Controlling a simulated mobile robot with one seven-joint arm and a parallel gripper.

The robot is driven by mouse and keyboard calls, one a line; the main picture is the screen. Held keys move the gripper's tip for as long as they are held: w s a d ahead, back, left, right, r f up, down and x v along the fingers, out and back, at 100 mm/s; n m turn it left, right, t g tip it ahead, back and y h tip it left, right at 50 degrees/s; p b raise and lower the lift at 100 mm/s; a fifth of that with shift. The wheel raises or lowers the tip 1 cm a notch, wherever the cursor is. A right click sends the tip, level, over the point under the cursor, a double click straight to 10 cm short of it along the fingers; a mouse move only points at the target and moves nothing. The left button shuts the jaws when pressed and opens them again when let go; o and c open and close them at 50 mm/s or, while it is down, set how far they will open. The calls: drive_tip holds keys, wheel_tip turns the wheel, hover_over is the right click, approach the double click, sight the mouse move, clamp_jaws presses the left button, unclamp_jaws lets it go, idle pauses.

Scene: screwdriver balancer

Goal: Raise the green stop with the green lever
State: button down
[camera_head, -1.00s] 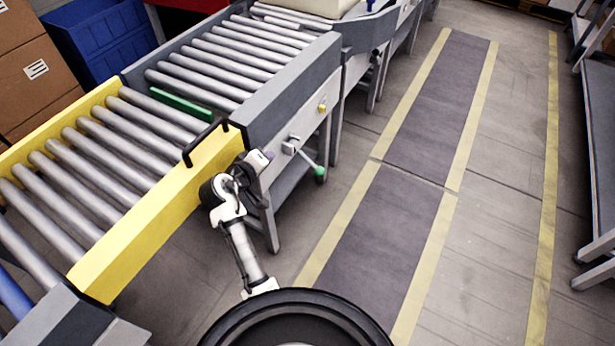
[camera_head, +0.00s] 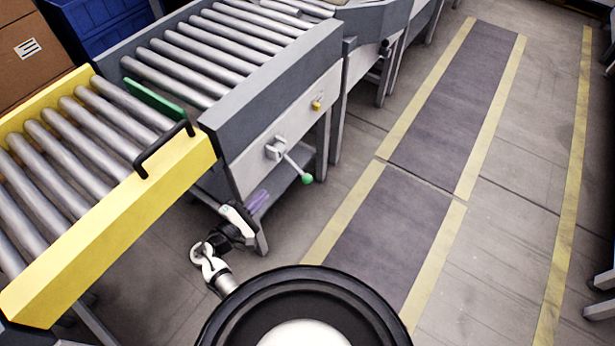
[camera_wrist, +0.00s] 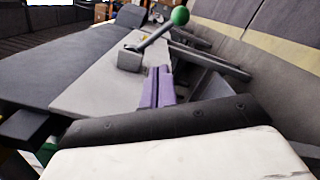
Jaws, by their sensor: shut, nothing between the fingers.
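The green stop (camera_head: 155,100) is a long bar between the yellow-framed rollers and the grey conveyor; its top shows beside the rollers. The green lever is a metal rod on a bracket (camera_head: 275,149) on the conveyor's side, slanting down to the right to a green ball (camera_head: 307,179). In the wrist view its ball (camera_wrist: 180,16) lies ahead, beyond my fingertips and slightly right. My gripper (camera_head: 258,200), with purple fingers, is shut and empty, below and left of the ball. The fingers also show in the wrist view (camera_wrist: 158,75), apart from the lever.
A yellow knob (camera_head: 316,106) sits on the same side panel. The yellow conveyor gate (camera_head: 110,225) has a black handle (camera_head: 162,149). A conveyor leg (camera_head: 322,147) stands behind the lever. Blue bins (camera_head: 105,35) and cartons are at the back left. The striped floor lane at right is clear.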

sight(292, 164)
wheel_tip(292, 164, down, 6)
drive_tip(key=b, duration=0.3)
drive_tip(key=shift+a+r, duration=0.1)
drive_tip(key=shift+r, duration=0.1)
drive_tip(key=w+d+r+p, duration=0.2)
drive_tip(key=w+d, duration=0.4)
drive_tip(key=d, duration=0.3)
drive_tip(key=shift+w+d+r, duration=0.15)
drive_tip(key=shift+w+d, duration=0.05)
drive_tip(key=shift+d, duration=0.1)
drive_tip(key=shift+p, duration=0.4)
